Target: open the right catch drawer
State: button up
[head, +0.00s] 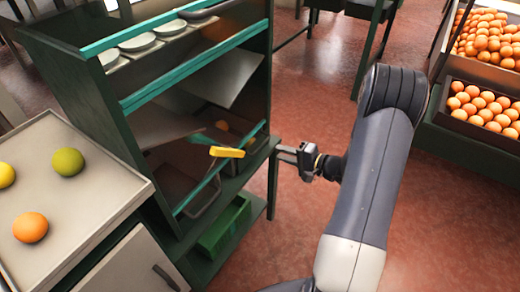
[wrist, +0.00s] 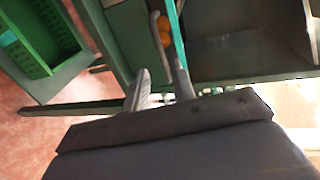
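The green sorting rack (head: 75,75) stands left of my arm. Low in it are dark catch trays behind a teal front rail (head: 205,187); the right catch drawer (head: 247,150) seems to be the one nearer my gripper, with oranges inside. A yellow piece (head: 227,152) shows at the rail's middle. My gripper (head: 279,154) is at the rack's right front corner, level with the rail. In the wrist view my gripper (wrist: 160,82) has its fingers apart, with the teal rail (wrist: 172,25) and a curved grey handle-like rod just ahead. I cannot tell whether they touch.
A green slotted crate (head: 224,228) sits on the low shelf under the trays. A side table (head: 85,205) with several fruits stands at left. Crates of oranges (head: 476,122) stand at right. The red floor between is clear.

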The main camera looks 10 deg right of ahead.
aim_at(260, 146)
jog(key=x, duration=0.9)
jog(key=shift+w+a+p, duration=0.15)
jog(key=shift+p, duration=0.15)
grip_shut()
